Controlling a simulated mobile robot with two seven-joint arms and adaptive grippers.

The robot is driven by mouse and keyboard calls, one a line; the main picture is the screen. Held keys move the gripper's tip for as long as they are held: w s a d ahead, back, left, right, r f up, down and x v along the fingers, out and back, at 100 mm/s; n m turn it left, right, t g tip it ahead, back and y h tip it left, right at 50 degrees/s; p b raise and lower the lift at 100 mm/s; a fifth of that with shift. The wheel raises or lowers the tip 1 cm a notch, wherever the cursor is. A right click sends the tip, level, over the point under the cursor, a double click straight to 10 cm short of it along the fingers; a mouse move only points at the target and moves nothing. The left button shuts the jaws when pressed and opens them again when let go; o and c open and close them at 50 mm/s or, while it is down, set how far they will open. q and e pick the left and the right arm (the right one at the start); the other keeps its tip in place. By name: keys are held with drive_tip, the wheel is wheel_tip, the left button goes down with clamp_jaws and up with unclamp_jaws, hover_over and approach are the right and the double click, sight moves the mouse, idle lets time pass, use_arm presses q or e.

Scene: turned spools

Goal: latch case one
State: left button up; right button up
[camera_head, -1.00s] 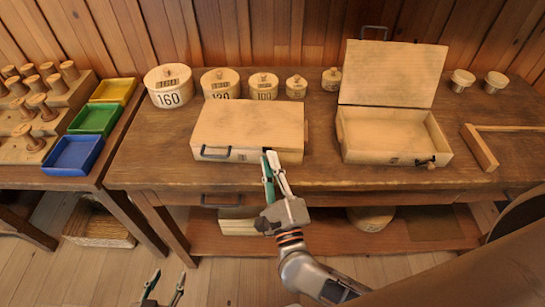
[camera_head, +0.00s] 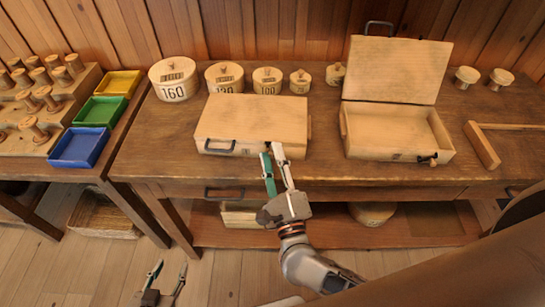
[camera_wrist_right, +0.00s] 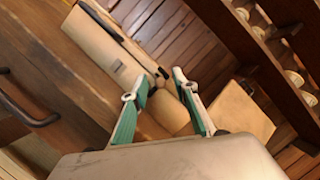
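The closed wooden case (camera_head: 252,119) stands on the bench with its lid down, a dark handle (camera_head: 219,148) on its front. Its front latch is mostly hidden behind my right gripper (camera_head: 271,152) in the head view. My left gripper (camera_head: 166,276) is open and empty, low before the bench.
A second case (camera_head: 396,133) stands open to the right, its latch knob (camera_head: 434,160) at the front. Several round lidded boxes (camera_head: 174,80) line the back. Coloured trays (camera_head: 79,148) and a spool rack (camera_head: 40,110) are at the left. Bench top between the cases is clear.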

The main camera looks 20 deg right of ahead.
drive_tip(key=shift+s, duration=0.1)
drive_tip(key=v, duration=1.2)
drive_tip(key=w+a+f+n+g+y, duration=0.15)
drive_tip(key=n+y, duration=0.25)
drive_tip(key=n, duration=0.5)
drive_tip(key=a+f+n+g+y, duration=0.2)
drive_tip(key=a+n+y, duration=0.1)
drive_tip(key=n, duration=0.6)
drive_tip(key=s+d+f+n+g+h, duration=0.1)
drive_tip(key=d+f+n+g+h, duration=0.1)
drive_tip(key=d+f+n, duration=0.3)
drive_tip(key=s+d+f+n+g+h, duration=0.1)
drive_tip(key=d+f+n+g, duration=0.3)
drive_tip(key=f, duration=0.6)
drive_tip(key=s+d+n, duration=0.1)
drive_tip(key=d+n, duration=0.1)
drive_tip(key=d, duration=0.1)
drive_tip(key=shift+s+d+f+h, duration=0.2)
drive_tip(key=shift+s+f+h, duration=0.1)
drive_tip(key=shift+h, duration=0.1)
